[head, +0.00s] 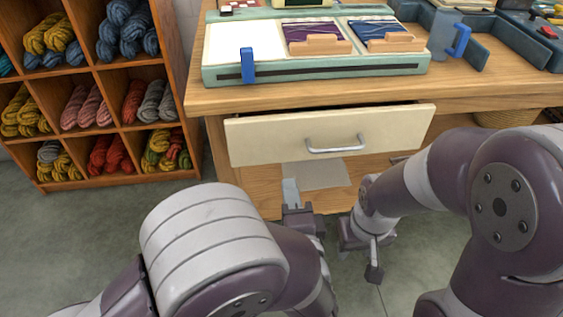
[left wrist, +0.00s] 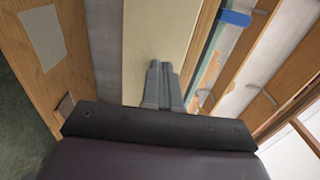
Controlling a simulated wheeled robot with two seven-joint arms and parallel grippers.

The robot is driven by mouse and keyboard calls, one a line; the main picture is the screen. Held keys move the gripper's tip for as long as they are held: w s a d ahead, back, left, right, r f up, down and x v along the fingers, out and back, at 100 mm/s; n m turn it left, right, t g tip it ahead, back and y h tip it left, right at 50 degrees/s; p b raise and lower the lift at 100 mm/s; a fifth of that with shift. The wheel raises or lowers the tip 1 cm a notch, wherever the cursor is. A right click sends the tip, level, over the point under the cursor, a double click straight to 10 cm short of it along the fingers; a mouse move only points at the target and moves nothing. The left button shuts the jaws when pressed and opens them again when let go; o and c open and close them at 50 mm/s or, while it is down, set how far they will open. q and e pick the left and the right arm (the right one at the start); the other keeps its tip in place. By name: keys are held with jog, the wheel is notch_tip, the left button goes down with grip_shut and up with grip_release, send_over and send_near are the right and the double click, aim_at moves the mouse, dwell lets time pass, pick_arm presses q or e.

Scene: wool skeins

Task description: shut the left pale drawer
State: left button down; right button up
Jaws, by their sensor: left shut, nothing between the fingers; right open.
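The pale drawer (head: 270,139) under the wooden worktop stands partly open, with a dark gap above its front. Its silver bar handle (head: 335,147) is on the front. My left gripper (head: 290,188) is shut and empty, just below the drawer front's lower edge in the head view. In the left wrist view its closed fingers (left wrist: 161,84) overlap a pale panel (left wrist: 155,35), which looks like the drawer; I cannot tell whether they touch it. My right gripper (head: 372,262) is open and empty, low and to the right of the left one.
On the worktop (head: 480,92) stand a pale green tray (head: 310,78) with a blue clip, a clear jug (head: 447,35) with a blue handle and dark blue trays. A wooden shelf (head: 118,72) of wool skeins stands at the left. Grey floor (head: 70,225) is clear before it.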

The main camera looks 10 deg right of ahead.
aim_at(280, 139)
pick_arm(q)
jog(key=w+b, duration=0.2)
jog(key=w, duration=0.3)
jog(key=w+b, duration=0.2)
jog(key=w, duration=0.3)
jog(key=shift+a+f, duration=0.2)
jog(key=shift+w+r+b, duration=0.1)
jog(key=shift+w+b, duration=0.2)
jog(key=shift+w, duration=0.25)
jog(key=shift+r, duration=0.1)
jog(key=shift+w, duration=0.1)
jog(key=w+p, duration=0.3)
jog(key=shift+w+r, duration=0.25)
jog(key=shift+w, duration=0.05)
jog(key=shift+w+a+f, duration=0.1)
jog(key=shift+w, duration=0.2)
